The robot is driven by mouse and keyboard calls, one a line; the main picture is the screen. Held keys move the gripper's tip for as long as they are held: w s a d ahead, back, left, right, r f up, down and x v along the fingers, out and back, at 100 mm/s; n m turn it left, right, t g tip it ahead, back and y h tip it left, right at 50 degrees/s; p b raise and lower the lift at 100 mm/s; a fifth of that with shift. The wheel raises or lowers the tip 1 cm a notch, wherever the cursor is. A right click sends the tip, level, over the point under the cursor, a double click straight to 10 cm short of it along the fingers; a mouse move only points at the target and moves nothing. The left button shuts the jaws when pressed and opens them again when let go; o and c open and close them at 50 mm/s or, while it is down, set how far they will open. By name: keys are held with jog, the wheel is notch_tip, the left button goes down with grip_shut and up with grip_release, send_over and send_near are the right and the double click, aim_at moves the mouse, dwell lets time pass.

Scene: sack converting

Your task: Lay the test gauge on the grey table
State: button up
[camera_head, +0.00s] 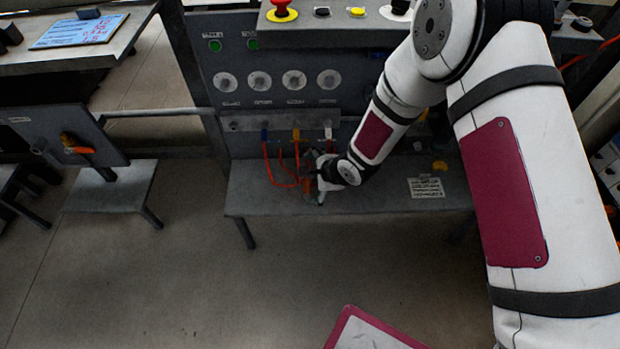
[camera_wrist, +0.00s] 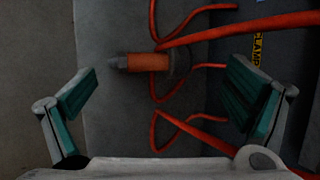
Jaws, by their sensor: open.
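A short orange cylinder with a grey pointed tip and a darker round end (camera_wrist: 148,62), which looks like the test gauge, shows in the wrist view. It lies between my gripper's (camera_wrist: 162,71) two green-padded fingers, which are spread wide and appear clear of it. Whether it rests on the surface behind it or is held above it, I cannot tell. In the head view my gripper (camera_head: 318,180) is over the grey table (camera_head: 270,200) below the control panel. The gauge is small and partly hidden there.
Red hoses (camera_wrist: 178,132) loop around and beside the orange cylinder. They hang from fittings on the panel (camera_head: 240,125). A yellow object (camera_head: 439,165) and a printed label (camera_head: 426,187) are on the table's right part. A smaller grey stand (camera_head: 125,185) is at left.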

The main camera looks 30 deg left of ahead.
jog(key=v, duration=1)
